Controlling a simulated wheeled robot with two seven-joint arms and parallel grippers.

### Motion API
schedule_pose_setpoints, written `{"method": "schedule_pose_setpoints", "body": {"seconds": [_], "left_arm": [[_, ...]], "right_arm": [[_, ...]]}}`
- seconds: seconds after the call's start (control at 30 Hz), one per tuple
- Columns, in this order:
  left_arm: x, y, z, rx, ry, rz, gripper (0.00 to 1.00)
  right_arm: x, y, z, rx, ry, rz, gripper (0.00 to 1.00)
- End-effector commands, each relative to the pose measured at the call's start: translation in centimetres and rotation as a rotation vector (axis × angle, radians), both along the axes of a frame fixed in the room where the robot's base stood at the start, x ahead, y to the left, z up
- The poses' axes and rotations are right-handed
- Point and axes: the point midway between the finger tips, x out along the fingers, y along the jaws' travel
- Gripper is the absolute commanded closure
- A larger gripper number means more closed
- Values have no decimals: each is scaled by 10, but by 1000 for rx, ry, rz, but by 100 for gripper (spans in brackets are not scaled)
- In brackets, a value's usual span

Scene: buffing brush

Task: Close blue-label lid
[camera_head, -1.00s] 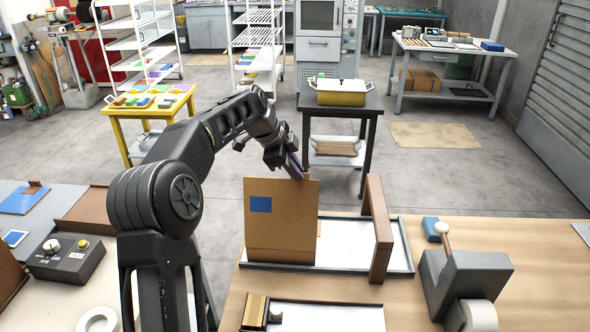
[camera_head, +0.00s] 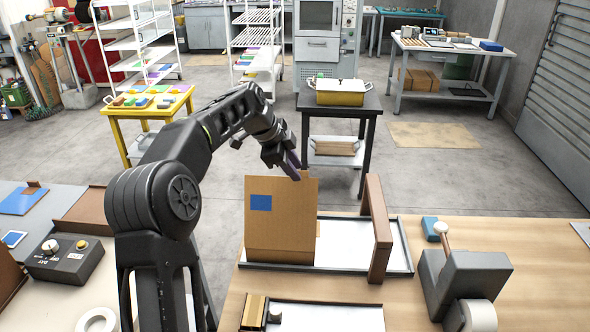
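The brown lid with the blue label (camera_head: 283,220) stands upright, nearly vertical, at the left part of a white tray (camera_head: 345,243) on the wooden table. The blue label (camera_head: 261,203) is on its upper left and faces me. My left gripper (camera_head: 293,168) is at the lid's top edge, towards its right side. Its fingers look close together, but the gap between them is too small to judge, and I cannot tell if they touch the lid. My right gripper is not in view.
A brown upright panel (camera_head: 377,228) stands across the tray, right of the lid. A grey tape dispenser (camera_head: 464,280) is further right. A second tray (camera_head: 335,317) lies in front. A black control box (camera_head: 66,259) is at left.

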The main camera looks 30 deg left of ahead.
Motion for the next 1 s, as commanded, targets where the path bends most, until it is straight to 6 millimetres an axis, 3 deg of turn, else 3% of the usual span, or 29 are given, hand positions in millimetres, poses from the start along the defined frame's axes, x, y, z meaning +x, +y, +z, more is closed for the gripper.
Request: {"method": "schedule_pose_setpoints", "body": {"seconds": [0.4,1.0], "left_arm": [[-28,14,54,2,-5,1,75],[-31,15,61,0,-1,0,75]], "right_arm": [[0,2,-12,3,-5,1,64],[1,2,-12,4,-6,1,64]]}}
